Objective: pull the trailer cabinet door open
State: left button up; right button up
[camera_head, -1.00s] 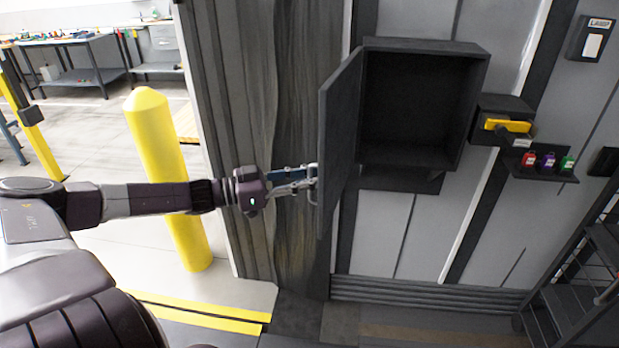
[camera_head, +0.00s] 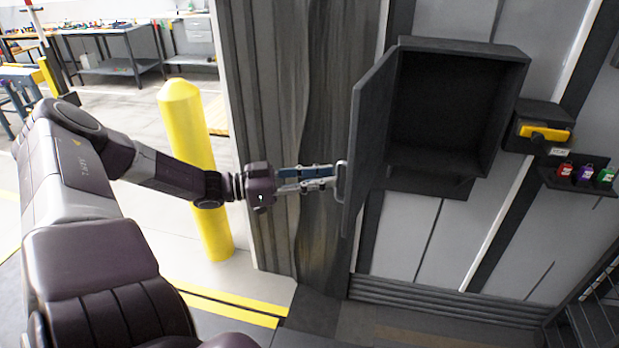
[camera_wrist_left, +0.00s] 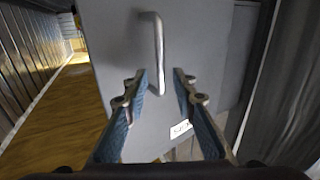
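The trailer cabinet (camera_head: 452,115) is a dark box on the wall in the head view, its inside open to view and empty-looking. Its door (camera_head: 371,130) stands swung out to the left. A metal bar handle (camera_head: 341,182) is on the door's outer face; it also shows in the left wrist view (camera_wrist_left: 157,50). My left gripper (camera_head: 330,178) is at the handle from the left. In the left wrist view its fingers (camera_wrist_left: 161,75) are spread, with the handle's lower part seen between the tips and no grip on it. My right gripper is in neither view.
A yellow bollard (camera_head: 190,150) stands behind my left forearm. A dark box with a yellow handle (camera_head: 543,132) and a shelf of small coloured padlocks (camera_head: 585,175) are right of the cabinet. Dark metal steps (camera_head: 598,310) are at lower right.

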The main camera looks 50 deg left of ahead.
pick_arm(q)
jog(key=shift+v, duration=1.75)
